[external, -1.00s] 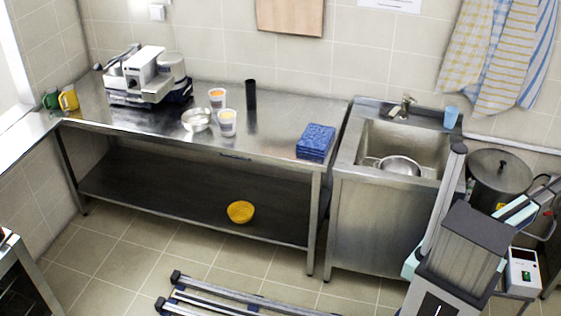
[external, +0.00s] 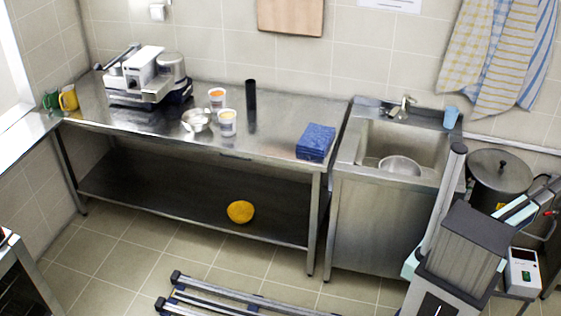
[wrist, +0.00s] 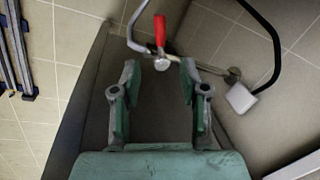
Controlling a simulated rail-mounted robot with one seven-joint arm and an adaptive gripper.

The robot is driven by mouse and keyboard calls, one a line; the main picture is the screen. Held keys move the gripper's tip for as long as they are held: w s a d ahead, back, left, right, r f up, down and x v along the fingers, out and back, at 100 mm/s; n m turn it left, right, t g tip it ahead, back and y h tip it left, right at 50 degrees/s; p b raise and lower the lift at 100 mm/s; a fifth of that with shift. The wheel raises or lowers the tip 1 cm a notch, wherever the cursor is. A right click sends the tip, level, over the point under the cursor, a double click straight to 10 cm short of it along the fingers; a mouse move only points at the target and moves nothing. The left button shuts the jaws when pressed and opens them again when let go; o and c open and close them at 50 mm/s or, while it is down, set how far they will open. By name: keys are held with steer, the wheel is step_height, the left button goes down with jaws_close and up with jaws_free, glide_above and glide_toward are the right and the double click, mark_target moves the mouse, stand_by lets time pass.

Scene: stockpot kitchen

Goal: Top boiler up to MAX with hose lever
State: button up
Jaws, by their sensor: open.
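The dark boiler (external: 497,182) with its lid on stands at the right of the sink in the external view, partly hidden by my arm. Its water level cannot be seen. In the wrist view a red lever (wrist: 160,32) points up from a round metal fitting, with a bent metal pipe (wrist: 232,22) beside it. A small red part shows at the right edge of the external view. My gripper (wrist: 160,84) is open and empty. The lever lies just beyond the fingertips, centred between them and apart from them. My gripper is not clearly visible in the external view.
A white box with a small display (external: 522,272) stands below the boiler. The sink (external: 369,143) holds a metal bowl (external: 399,166). The steel worktable (external: 280,128) carries cups, blue cloths and a machine. In the wrist view a white block (wrist: 241,98) lies right of the fingers.

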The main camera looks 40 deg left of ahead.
jaws_close()
steer(key=s+d+f+m+t+y+b, duration=0.35)
steer(key=s+d+f+m, duration=0.25)
steer(key=f, duration=0.2)
steer(key=s+d+f+m+t+y+b, duration=0.2)
steer(key=s+d+f+m+y+b, duration=0.15)
steer(key=s+d+f+m, duration=0.35)
steer(key=w+a+r+m+t+y, duration=0.2)
steer(key=w+r+m+t+y, duration=0.1)
steer(key=w+r+m+y, duration=0.15)
steer(key=f+x, duration=0.1)
steer(key=x, duration=1.2)
steer(key=shift+h+b, duration=0.4)
steer(key=shift+h, duration=0.05)
